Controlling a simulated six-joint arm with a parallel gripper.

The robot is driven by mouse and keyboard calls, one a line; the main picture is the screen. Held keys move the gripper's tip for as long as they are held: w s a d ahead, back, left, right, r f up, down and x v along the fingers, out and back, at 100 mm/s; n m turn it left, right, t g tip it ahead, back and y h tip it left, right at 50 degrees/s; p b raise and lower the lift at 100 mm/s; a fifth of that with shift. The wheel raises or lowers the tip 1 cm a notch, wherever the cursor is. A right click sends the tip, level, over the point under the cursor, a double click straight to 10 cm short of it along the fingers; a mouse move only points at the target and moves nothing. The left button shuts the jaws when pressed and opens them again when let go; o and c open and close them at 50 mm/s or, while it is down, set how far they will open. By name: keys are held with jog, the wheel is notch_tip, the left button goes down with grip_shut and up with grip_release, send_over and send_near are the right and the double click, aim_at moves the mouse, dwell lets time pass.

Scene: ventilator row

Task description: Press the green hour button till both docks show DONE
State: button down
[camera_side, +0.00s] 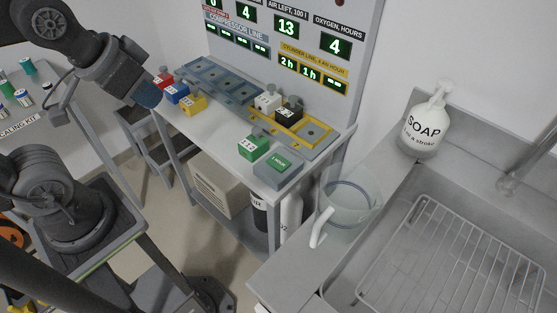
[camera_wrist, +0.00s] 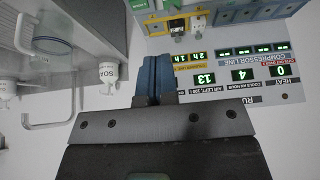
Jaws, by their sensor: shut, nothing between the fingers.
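The green hour button (camera_side: 283,164), marked 1 HOUR, sits on a grey box at the near right corner of the bench. Behind it, the yellow-framed docks (camera_side: 310,143) of the cylinder line hold a white block (camera_side: 267,101) and a black block (camera_side: 290,110); the right dock place looks empty. The cylinder line displays (camera_side: 309,75) read 2h, 1h and dashes. My gripper (camera_side: 149,96) is shut and empty, its blue fingers in the air left of the bench, well away from the button. The fingers (camera_wrist: 156,75) also show in the wrist view.
A green block (camera_side: 252,148) stands left of the button. Red (camera_side: 163,79), blue (camera_side: 177,92) and yellow (camera_side: 193,104) blocks line the bench's left edge. The compressor docks (camera_side: 213,77) look empty. Right of the bench are a clear jug (camera_side: 350,197), soap bottle (camera_side: 424,130) and sink rack (camera_side: 450,260).

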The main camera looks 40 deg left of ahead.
jog(key=n+t+y, duration=0.1)
jog(key=n+t, duration=0.3)
jog(key=n, duration=2.4)
send_over(280, 163)
notch_tip(280, 163, down, 17)
jog(key=shift+s, duration=0.1)
jog(key=shift+f, duration=4.35)
